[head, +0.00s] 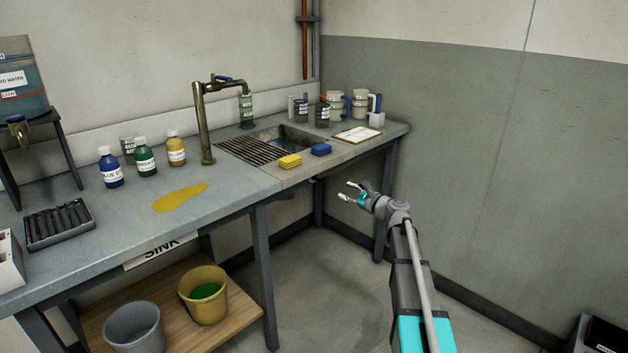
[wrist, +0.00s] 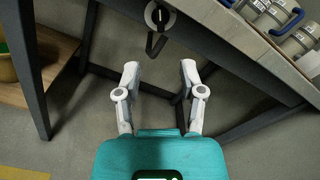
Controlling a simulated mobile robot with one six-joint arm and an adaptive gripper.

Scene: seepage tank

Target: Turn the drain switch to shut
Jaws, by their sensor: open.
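The drain switch (wrist: 158,14) looks like a round pale dial with a dark centre and a white mark, on the bench's front edge at the top of the wrist view. A dark bent piece (wrist: 155,44) hangs just below it. In the head view only a small dark shape (head: 313,179) shows under the bench edge below the sink, too small to read. My gripper (wrist: 160,67) is open and empty, its two fingers pointing toward the dial and apart from it. In the head view my gripper (head: 346,191) is in front of the bench, right of that shape.
The sink (head: 285,139) with its grate is set in the bench; a yellow sponge (head: 289,161) and a blue sponge (head: 321,150) lie by its front. Bench legs (head: 263,275) stand below. Cups (head: 337,106) stand at the back right. The floor in front is clear.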

